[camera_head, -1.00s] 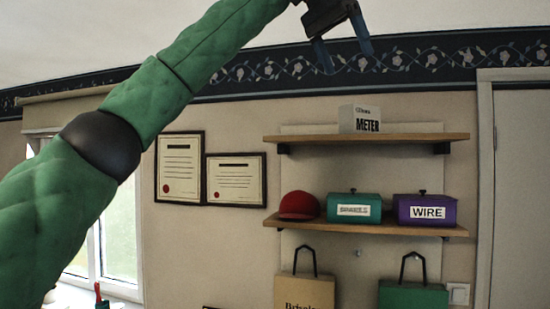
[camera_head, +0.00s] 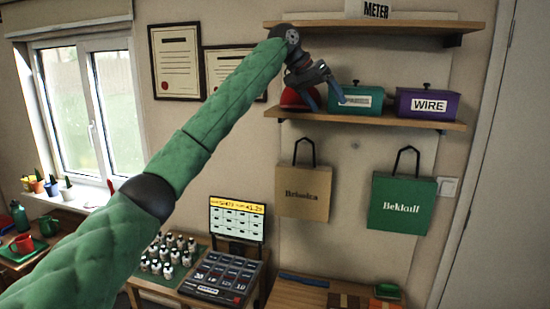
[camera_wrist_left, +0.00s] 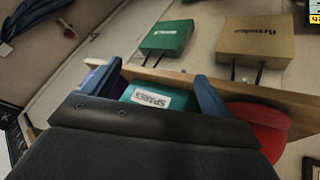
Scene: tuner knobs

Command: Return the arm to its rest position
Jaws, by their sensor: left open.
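My left arm, in a green quilted sleeve, reaches up from the lower left in the head view. My left gripper (camera_head: 324,98) is open, with its two blue fingers apart and nothing seen between them. In the head view it overlaps the red cap (camera_head: 291,98) and the left edge of the teal box (camera_head: 357,101) on the lower shelf. In the left wrist view the teal box labelled SPARES (camera_wrist_left: 150,97) shows between the fingers, beyond them. I cannot tell the exact gap to the shelf. My right gripper is not in view.
The lower shelf (camera_head: 400,120) also carries a purple WIRE box (camera_head: 427,104). The upper shelf (camera_head: 380,27) holds a METER box (camera_head: 368,9). A tan bag (camera_head: 303,195) and a green bag (camera_head: 401,203) hang below. A desk with bottles, a device (camera_head: 222,277) and a screen (camera_head: 238,219) stands underneath.

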